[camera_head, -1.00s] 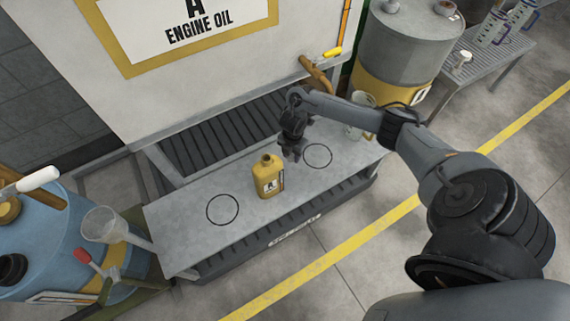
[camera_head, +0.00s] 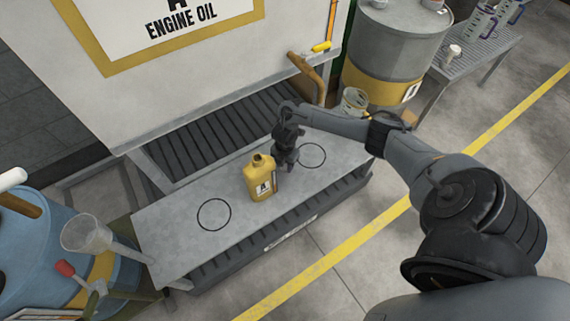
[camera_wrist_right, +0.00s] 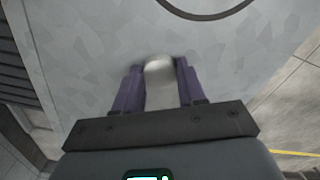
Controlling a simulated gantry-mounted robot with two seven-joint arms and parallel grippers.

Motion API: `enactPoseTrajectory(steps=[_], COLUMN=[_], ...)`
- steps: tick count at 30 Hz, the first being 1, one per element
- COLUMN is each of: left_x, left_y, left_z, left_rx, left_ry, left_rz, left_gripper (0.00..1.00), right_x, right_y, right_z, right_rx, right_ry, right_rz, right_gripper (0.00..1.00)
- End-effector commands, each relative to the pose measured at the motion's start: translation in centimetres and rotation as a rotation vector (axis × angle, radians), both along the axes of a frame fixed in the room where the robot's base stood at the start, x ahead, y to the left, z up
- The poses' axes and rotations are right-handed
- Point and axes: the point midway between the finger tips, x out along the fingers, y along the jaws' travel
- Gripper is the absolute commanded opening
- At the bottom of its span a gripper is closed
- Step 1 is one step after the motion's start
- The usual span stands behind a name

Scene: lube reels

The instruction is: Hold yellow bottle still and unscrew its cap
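The yellow bottle (camera_head: 262,184) stands upright on the grey bench in the head view, left of my right gripper. Its neck (camera_head: 259,161) shows a dark top; I cannot tell whether a cap is on it. My right gripper (camera_head: 290,167) points down just right of the bottle, apart from its neck, low over the bench. In the right wrist view the purple fingers (camera_wrist_right: 159,82) stand apart. My left gripper is not in view.
The bench (camera_head: 180,255) has two black circles, one left of the bottle, one behind the right gripper. A blue drum (camera_head: 35,245) with a funnel (camera_head: 88,232) stands at left. A grey drum (camera_head: 395,55) and a pale container (camera_head: 353,101) stand at back right.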

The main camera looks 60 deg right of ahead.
Motion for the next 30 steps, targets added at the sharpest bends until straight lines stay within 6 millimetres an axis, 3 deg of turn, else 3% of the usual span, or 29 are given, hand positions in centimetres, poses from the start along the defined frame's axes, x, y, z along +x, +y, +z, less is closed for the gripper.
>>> enactPoseTrajectory(steps=[1, 5, 17, 30], left_x=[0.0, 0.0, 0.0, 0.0], left_y=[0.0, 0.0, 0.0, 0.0], left_z=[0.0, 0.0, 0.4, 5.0], left_rx=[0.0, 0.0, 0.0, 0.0], left_ry=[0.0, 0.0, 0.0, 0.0], left_rz=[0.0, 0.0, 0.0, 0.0], left_gripper=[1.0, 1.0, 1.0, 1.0], right_x=[0.0, 0.0, 0.0, 0.0], right_y=[0.0, 0.0, 0.0, 0.0], right_z=[0.0, 0.0, 0.6, 7.9], right_rx=[0.0, 0.001, 0.001, 0.001], right_ry=[0.0, 0.0, 0.0, -0.001], right_rz=[0.0, 0.0, 0.001, 0.002], right_gripper=[0.46, 0.66, 0.66, 0.66])
